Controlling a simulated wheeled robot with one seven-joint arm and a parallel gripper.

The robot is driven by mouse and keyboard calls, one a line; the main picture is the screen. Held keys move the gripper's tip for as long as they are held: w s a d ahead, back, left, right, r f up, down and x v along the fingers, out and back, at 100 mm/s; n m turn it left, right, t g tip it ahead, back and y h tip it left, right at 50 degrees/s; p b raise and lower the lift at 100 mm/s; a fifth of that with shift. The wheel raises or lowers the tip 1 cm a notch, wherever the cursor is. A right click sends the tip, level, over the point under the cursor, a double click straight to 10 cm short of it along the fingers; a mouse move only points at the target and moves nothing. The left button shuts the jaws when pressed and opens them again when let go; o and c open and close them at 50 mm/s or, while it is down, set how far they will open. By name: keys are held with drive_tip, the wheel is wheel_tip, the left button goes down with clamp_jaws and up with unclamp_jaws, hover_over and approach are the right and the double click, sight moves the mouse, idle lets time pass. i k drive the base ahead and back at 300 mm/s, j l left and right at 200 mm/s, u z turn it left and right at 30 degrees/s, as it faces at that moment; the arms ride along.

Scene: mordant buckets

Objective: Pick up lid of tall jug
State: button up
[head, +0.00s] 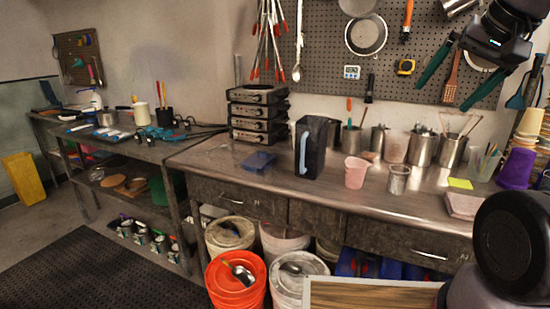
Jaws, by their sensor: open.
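The tall jug (315,155) is a dark, boxy vessel with a pale blue handle on its left side. It stands upright on the metal counter near the middle of the head view. Its top (313,120) is dark too, and I cannot make out a separate lid edge. My gripper (442,97) is at the upper right, high above the counter, with its two green fingers spread wide. It is open and empty, well to the right of the jug and apart from it.
A pink cup (356,172) and a metal cup (398,179) stand right of the jug. Metal canisters (422,148) with utensils line the wall behind. A blue tray (258,162) and stacked dark units (258,115) are left. Tools hang on the pegboard (335,50).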

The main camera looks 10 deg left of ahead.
sight(260, 160)
drive_tip(key=i+j+u, duration=0.25)
drive_tip(key=i+j, duration=0.3)
drive_tip(key=j, duration=0.2)
drive_tip(key=i+j+u, duration=0.3)
drive_tip(key=i+j, duration=0.3)
